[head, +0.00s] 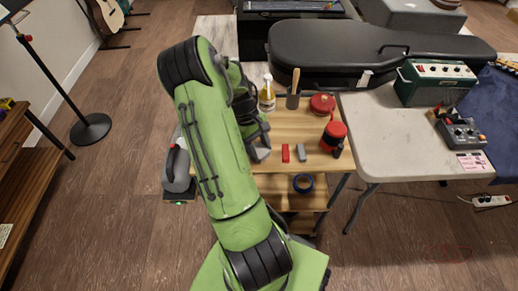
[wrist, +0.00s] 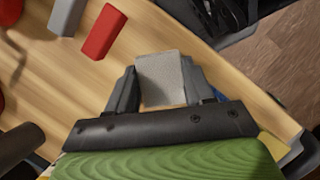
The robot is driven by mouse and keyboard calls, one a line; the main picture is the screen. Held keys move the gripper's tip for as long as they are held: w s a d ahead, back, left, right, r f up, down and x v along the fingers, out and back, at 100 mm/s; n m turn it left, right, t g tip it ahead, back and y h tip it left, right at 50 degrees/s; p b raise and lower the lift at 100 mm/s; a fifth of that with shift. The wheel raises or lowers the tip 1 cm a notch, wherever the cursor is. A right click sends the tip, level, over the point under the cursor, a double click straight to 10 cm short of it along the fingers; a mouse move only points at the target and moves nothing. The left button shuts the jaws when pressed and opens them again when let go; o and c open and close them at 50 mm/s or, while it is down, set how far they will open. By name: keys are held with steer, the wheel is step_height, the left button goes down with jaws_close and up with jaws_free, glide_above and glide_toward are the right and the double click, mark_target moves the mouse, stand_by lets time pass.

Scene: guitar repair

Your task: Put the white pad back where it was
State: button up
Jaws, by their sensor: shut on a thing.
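The white pad (wrist: 166,84), a pale grey-white block, is between the two fingers of my gripper (wrist: 159,77) in the wrist view. The gripper is shut on it, with a finger against each side. The pad is over the wooden cart top (wrist: 62,84); I cannot tell whether it touches the wood. In the head view my gripper (head: 261,148) is mostly hidden behind my green arm, near the left part of the cart top (head: 320,166), and I cannot make out the pad there.
A red block (head: 286,153) and a grey block (head: 301,153) lie right of my gripper. Behind them stand a spray bottle (head: 267,94), a dark cup (head: 293,101) and a red-lidded tin (head: 322,104). A red-and-black container (head: 333,136) stands at right. Bare wood surrounds the blocks.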

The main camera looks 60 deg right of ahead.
steer(key=o, duration=0.9)
steer(key=p+v, duration=0.4)
steer(key=v, duration=0.7)
steer(key=w+a+r+t+h, duration=0.1)
steer(key=w+a+r+t, duration=0.2)
steer(key=w+a+r, duration=0.45)
steer(key=s+a+r+n+t, duration=0.1)
steer(key=s+a+r+t, duration=0.1)
steer(key=a+r, duration=0.5)
steer(key=s+a+r+n+t, duration=0.1)
steer(key=s+a+r+t, duration=0.1)
steer(key=a, duration=0.9)
steer(key=s+a+t, duration=0.1)
steer(key=s+a, duration=0.1)
steer(key=s+a+n+t, duration=0.1)
steer(key=s+a, duration=0.1)
steer(key=a, duration=0.1)
steer(key=s+a+t, duration=0.1)
steer(key=s+a, duration=0.1)
steer(key=shift+a+r+n, duration=0.25)
steer(key=shift+r+n, duration=0.05)
